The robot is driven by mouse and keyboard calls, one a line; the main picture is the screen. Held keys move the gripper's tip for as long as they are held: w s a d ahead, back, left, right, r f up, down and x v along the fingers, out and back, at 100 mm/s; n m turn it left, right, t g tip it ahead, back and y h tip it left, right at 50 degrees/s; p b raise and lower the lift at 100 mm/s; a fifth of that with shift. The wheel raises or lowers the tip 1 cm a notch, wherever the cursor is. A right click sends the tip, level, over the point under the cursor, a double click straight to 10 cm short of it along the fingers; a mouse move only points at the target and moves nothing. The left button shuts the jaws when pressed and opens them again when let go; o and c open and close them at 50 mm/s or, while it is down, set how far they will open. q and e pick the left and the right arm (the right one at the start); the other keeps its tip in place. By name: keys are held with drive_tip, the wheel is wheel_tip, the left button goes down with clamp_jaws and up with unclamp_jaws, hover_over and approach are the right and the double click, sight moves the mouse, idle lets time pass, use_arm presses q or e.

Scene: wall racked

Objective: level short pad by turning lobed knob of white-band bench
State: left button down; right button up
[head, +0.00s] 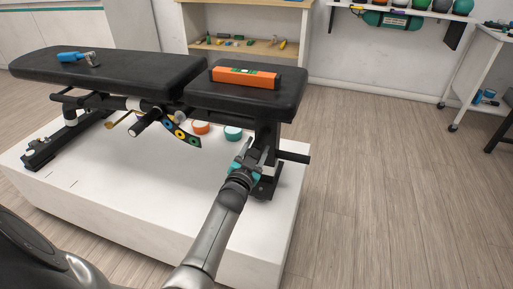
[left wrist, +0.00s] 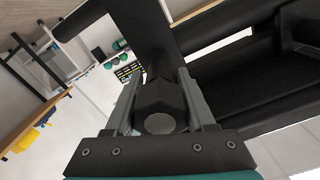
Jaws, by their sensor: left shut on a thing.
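The short pad (head: 285,98) is the black right-hand section of the bench, with an orange spirit level (head: 244,77) lying on it. The level's bubble is too small to read. The longer black pad (head: 120,68) is at left. My left gripper (head: 247,158) is below the short pad, beside its dark support post. In the left wrist view, its two grey fingers are shut on a dark lobed knob (left wrist: 158,97) with a round grey end, one finger on each side. In the head view the gripper hides the knob. My right gripper is not in view.
A blue-handled tool (head: 74,57) lies on the long pad. The bench stands on a white platform (head: 150,205), with orange and teal round items (head: 201,127) behind its frame. A dark bar (head: 293,157) sticks out right of my gripper. The wooden floor at right is clear.

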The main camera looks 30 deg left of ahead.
use_arm(q)
drive_tip(key=shift+f, duration=0.1)
idle(0.3)
drive_tip(key=shift+c, duration=1.3)
unclamp_jaws()
drive_tip(key=shift+s, duration=0.15)
drive_tip(key=shift+s, duration=0.2)
drive_tip(key=p+v, duration=0.5)
drive_tip(key=v, duration=0.9)
drive_tip(key=shift+s+d+p, duration=0.25)
drive_tip(key=shift+p, duration=0.1)
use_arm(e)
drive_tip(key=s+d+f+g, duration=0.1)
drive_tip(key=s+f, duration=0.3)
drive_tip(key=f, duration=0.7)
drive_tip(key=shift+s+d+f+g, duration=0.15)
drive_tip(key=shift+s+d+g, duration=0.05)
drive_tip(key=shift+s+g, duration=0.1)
